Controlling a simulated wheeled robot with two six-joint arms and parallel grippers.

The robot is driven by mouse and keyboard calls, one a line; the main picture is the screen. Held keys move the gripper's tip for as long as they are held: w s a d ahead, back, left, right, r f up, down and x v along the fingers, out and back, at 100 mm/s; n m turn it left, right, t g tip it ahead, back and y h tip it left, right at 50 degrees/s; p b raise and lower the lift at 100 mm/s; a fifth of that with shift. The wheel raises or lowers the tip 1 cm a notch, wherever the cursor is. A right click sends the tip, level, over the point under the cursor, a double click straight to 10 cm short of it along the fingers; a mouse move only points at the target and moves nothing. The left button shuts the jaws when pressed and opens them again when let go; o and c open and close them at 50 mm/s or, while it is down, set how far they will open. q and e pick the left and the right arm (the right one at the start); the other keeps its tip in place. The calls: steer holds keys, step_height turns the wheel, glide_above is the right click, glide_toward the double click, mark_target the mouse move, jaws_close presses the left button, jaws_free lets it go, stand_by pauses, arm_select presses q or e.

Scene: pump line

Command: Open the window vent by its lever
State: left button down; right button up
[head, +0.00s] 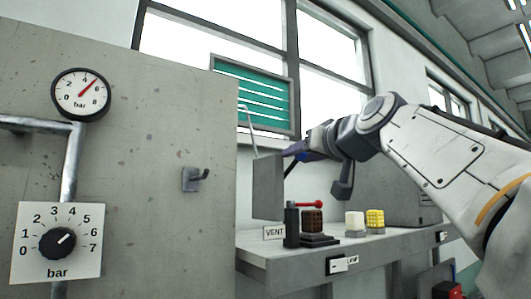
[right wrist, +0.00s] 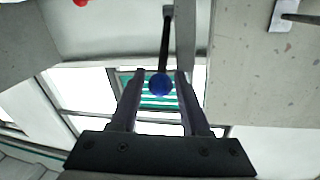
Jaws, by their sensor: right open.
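The window vent (head: 250,95) is a grey frame with teal slats and narrow pale strips between them, in the lower part of the window. It also shows behind my fingers in the right wrist view (right wrist: 157,102). In that view a lever, a dark rod with a blue ball knob (right wrist: 161,85), reaches down between the fingertips. My right gripper (right wrist: 158,77) is open, one finger on each side of the knob, with small gaps. In the head view my right gripper (head: 300,152) is above the bench, largely hiding the knob. My left gripper is not in view.
The bench (head: 350,250) carries a VENT label (head: 274,232), a black post (head: 291,226), a brown block (head: 312,222) and white and yellow blocks. A red handle (head: 309,204) is near the post. A grey panel with a gauge (head: 81,95) and dial (head: 58,243) fills the left.

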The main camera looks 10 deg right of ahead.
jaws_close()
stand_by(1.4)
